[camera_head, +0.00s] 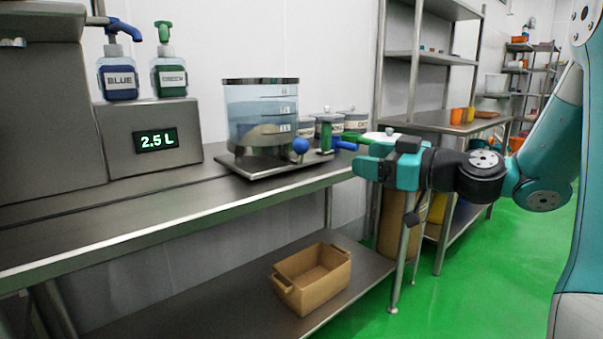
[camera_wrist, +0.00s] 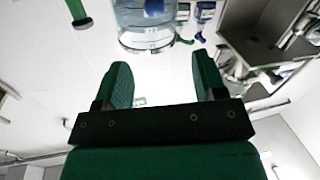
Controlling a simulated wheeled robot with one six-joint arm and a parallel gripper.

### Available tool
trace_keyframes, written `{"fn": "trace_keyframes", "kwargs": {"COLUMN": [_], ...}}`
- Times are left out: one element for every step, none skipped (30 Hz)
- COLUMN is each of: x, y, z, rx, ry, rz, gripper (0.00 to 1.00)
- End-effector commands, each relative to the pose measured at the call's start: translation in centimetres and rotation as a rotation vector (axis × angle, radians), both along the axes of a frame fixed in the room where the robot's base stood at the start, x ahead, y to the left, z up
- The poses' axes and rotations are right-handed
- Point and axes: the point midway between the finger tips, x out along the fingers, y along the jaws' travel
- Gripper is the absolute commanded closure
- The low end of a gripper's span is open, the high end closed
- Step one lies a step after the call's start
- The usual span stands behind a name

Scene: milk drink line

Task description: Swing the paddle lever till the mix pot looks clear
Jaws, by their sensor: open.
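The mix pot (camera_head: 262,108) is a clear drum with a dark rim and scale marks, standing on a metal tray on the counter. Its contents look bluish, with a beige-grey mass low inside. A blue ball knob (camera_head: 300,146) shows at its lower right; I cannot tell for sure that it belongs to the paddle lever.
Lidded jars (camera_head: 353,121) stand behind. A brown crate (camera_head: 316,287) sits on the lower shelf.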

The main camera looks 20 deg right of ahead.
Motion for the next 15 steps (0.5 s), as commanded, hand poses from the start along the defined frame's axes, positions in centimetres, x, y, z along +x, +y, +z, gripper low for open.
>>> {"fn": "trace_keyframes", "kwargs": {"x": [0.1, 0.1, 0.3, 0.5, 0.7, 1.1, 1.4, 1.8, 2.3, 2.7, 3.3, 4.2, 4.8, 5.4, 6.3], "y": [-0.6, -0.7, -0.7, -0.6, -0.5, -0.3, -0.1, 0.2, 0.5, 0.8, 1.1, 1.6, 1.9, 2.3, 2.7], "z": [-0.2, -0.1, 0.1, 0.3, 0.4, 0.6, 0.6, 0.7, 0.7, 0.8, 0.4, 0.3, 0.3, 0.3, 0.3], "rx": [-0.001, -0.002, -0.001, 0.001, 0.001, 0.0, 0.002, 0.003, 0.003, 0.002, -0.001, -0.004, -0.004, -0.003, -0.004], "ry": [-0.014, -0.019, -0.023, -0.023, -0.023, -0.022, -0.021, -0.02, -0.019, -0.017, -0.018, -0.021, -0.021, -0.022, -0.021], "rz": [-0.015, -0.019, -0.023, -0.023, -0.021, -0.019, -0.018, -0.017, -0.016, -0.015, -0.014, -0.013, -0.012, -0.013, -0.013], "gripper": [0.36, 0.36, 0.36, 0.36, 0.36, 0.36, 0.36, 0.36, 0.36, 0.36, 0.36, 0.36, 0.36, 0.36, 0.36]}}
